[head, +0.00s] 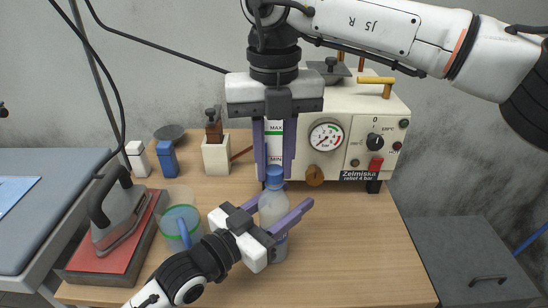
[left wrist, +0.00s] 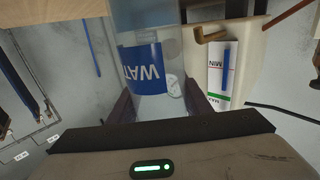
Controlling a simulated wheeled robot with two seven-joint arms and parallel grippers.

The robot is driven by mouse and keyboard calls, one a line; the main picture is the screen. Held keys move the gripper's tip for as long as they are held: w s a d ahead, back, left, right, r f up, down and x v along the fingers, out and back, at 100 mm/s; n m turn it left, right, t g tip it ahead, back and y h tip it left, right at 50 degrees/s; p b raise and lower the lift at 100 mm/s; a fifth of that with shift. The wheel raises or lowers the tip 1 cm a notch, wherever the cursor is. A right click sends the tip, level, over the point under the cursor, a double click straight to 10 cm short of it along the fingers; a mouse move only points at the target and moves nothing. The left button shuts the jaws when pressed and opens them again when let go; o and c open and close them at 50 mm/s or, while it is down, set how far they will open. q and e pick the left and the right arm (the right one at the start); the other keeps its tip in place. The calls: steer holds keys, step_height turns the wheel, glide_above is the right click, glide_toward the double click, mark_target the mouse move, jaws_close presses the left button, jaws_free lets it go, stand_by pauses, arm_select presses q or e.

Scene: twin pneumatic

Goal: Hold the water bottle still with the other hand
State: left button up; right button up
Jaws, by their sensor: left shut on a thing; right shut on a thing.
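The water bottle (head: 272,207) stands upright on the wooden table, clear with a blue cap (head: 274,174). In the left wrist view the bottle (left wrist: 143,65) fills the middle, with its blue "WAT" label turned upside down. My left gripper (head: 277,214) comes in from the lower left, its purple fingers on either side of the bottle's body, shut on it. My right gripper (head: 275,172) points straight down from above. Its purple fingers are at the cap and shut on it. The lower part of the bottle is partly hidden by my left gripper.
A cream steam boiler (head: 350,140) with a gauge stands right behind the bottle. A clear measuring cup (head: 181,222) and an iron (head: 117,215) on a red pad stand to the left. The table's right front is clear.

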steer(key=shift+f, duration=0.2)
steer(key=m, duration=1.2)
steer(key=shift+a, duration=0.1)
steer(key=m, duration=0.4)
steer(key=shift+w+m, duration=0.1)
steer(key=shift+m, duration=0.3)
steer(key=m, duration=0.6)
steer(key=o, duration=1)
